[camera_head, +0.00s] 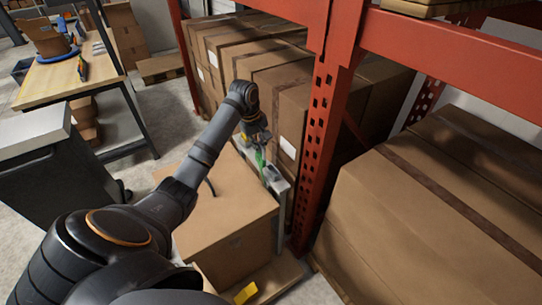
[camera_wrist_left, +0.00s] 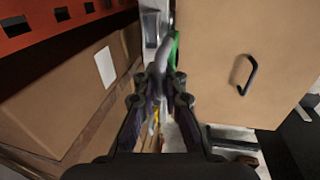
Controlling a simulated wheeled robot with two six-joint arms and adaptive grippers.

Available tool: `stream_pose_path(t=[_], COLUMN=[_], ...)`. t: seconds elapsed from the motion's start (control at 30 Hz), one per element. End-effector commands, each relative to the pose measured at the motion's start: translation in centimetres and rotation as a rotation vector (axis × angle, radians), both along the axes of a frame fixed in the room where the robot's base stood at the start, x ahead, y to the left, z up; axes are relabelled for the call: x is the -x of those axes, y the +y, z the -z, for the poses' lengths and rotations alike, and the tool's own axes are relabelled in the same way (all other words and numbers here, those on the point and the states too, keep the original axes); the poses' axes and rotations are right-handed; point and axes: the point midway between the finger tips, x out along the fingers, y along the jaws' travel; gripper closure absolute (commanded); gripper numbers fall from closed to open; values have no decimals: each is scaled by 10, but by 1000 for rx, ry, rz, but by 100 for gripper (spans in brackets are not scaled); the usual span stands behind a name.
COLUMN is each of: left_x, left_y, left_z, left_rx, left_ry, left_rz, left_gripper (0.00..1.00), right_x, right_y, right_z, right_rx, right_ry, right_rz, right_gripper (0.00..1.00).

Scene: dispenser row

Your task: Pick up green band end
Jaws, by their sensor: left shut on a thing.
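The green band end (camera_head: 260,158) hangs at the fingertips of my left gripper (camera_head: 258,138), beside a grey metal dispenser row (camera_head: 276,181) at the edge of a cardboard box. In the left wrist view the green band (camera_wrist_left: 174,50) shows as a narrow curved strip just past the fingertips (camera_wrist_left: 165,78). My left gripper is closed on it. The fingers hide part of the band. My right gripper is not in view.
A large cardboard box (camera_head: 225,215) with a black curved piece on top stands below my arm. A red rack post (camera_head: 325,140) rises close to the right of my gripper. Stacked boxes (camera_head: 280,85) stand behind. A workbench (camera_head: 60,80) is at the left.

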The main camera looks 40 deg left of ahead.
Motion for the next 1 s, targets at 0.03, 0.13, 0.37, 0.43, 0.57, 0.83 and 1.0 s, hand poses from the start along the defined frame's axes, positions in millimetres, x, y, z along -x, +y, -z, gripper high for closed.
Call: stream_pose_path(t=[0.03, 0.13, 0.37, 0.43, 0.57, 0.83, 1.0], left_x=[18, 44, 73, 77, 82, 83, 82], left_y=[12, 22, 34, 35, 36, 35, 35], left_z=[-4, -17, -33, -36, -39, -40, -40], left_rx=[-15, -13, -8, -5, -1, 2, 2], left_ry=[2, 5, 2, 1, 2, 1, 1], left_rz=[-2, 0, -2, -1, -1, -1, -1], left_gripper=[100, 100, 100, 100, 100, 100, 100], right_x=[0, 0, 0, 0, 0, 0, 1], right_y=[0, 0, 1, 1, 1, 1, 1], right_z=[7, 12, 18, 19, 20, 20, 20], right_rx=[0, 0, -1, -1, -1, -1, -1], right_ry=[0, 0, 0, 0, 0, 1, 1], right_rz=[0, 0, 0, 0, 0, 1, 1], right_gripper=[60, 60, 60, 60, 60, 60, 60])
